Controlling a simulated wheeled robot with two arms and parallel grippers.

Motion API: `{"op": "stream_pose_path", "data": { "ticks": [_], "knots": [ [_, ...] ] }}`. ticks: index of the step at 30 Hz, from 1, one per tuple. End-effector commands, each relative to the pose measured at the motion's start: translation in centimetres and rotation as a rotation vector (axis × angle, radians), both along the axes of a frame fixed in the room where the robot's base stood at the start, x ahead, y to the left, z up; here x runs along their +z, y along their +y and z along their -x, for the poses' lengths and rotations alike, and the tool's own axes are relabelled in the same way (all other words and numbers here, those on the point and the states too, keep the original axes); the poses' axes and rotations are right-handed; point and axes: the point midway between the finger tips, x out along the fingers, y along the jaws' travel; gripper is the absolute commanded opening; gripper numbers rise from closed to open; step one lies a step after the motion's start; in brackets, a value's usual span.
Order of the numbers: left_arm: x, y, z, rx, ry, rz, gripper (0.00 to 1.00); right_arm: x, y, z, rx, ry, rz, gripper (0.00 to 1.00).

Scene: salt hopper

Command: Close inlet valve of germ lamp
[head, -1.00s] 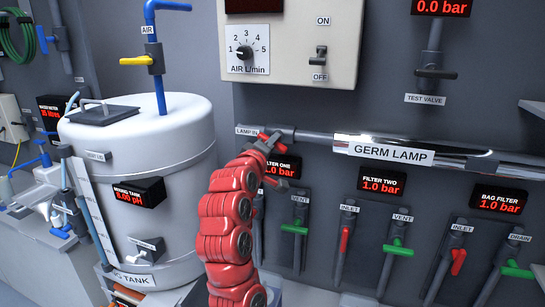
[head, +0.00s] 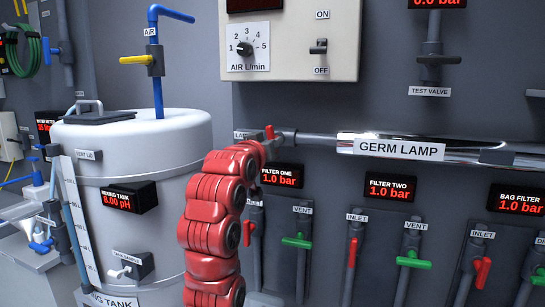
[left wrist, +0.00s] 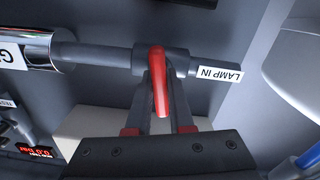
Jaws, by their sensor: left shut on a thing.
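The germ lamp (head: 402,148) is a shiny horizontal tube on the wall, and its end also shows in the left wrist view (left wrist: 35,48). Its inlet valve sits on the grey pipe beside the "LAMP IN" label (left wrist: 220,73). The valve's red handle (left wrist: 159,85) points across the pipe in the left wrist view. My left gripper (left wrist: 159,118) is shut on this handle, one finger on each side. In the head view, my red arm rises to the valve and hides most of it and the left gripper. My right gripper is in neither view.
A white mixing tank (head: 150,235) stands left of my arm. Filter valves with red handles (head: 351,252) and green handles (head: 413,263) hang below the lamp. A control box (head: 290,40) is above.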

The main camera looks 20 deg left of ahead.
Motion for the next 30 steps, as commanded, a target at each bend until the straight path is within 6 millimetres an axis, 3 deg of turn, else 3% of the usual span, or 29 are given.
{"op": "stream_pose_path", "data": {
  "ticks": [1,9,27,28,30],
  "knots": [
    [-0.4,0.0,0.0,0.0,-0.002,-0.03,0.0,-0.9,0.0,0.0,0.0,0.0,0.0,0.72],
    [-0.2,0.0,0.0,0.001,-0.004,-0.148,0.0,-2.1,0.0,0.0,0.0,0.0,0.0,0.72],
    [0.0,0.0,0.0,0.0,-0.005,-0.188,0.0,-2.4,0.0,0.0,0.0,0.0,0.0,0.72],
    [0.0,0.0,0.0,0.0,-0.005,-0.188,0.22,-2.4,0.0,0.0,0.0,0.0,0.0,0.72],
    [0.0,0.0,0.0,0.0,-0.006,-0.188,0.34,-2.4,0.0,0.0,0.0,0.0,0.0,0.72]
  ]
}}
